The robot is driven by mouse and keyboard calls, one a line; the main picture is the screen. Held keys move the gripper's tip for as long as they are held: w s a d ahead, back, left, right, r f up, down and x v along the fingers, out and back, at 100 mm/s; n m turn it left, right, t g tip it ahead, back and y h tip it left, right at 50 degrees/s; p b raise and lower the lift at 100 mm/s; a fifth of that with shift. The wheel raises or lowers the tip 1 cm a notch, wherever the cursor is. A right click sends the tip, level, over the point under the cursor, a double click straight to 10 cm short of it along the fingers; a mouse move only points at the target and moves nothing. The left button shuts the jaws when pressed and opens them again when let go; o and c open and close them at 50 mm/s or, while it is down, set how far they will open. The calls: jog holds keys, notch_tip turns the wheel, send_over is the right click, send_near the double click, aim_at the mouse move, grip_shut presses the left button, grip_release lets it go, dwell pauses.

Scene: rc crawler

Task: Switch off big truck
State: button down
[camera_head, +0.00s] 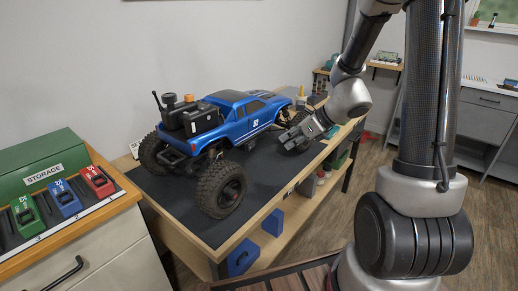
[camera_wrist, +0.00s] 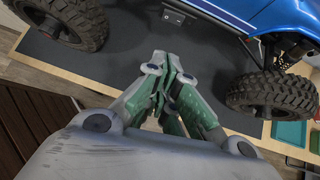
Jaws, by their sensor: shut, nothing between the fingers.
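The big blue truck (camera_head: 236,118) stands on the dark mat of a workbench, with black wheels and a load of black gear on its rear. In the wrist view its blue side (camera_wrist: 222,14) crosses the top, between two knobbly tyres. A small dark box with a light part (camera_wrist: 173,17) sits low under that side; I cannot tell whether it is the switch. My gripper (camera_head: 290,141) is beside the truck's near front. In the wrist view my gripper (camera_wrist: 166,62) is shut and empty, its fingertips apart from the truck, pointing at its side near that box.
The bench's wooden edge (camera_head: 296,183) runs below my arm, with blue bins (camera_head: 242,258) under it. The mat between gripper and truck looks clear.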

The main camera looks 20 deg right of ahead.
aim_at(252, 146)
jog(key=w+a+r+x, duration=0.1)
jog(key=r+x, duration=0.1)
jog(key=x, duration=1.1)
jog(key=shift+w, duration=0.2)
jog(key=shift+a, duration=0.15)
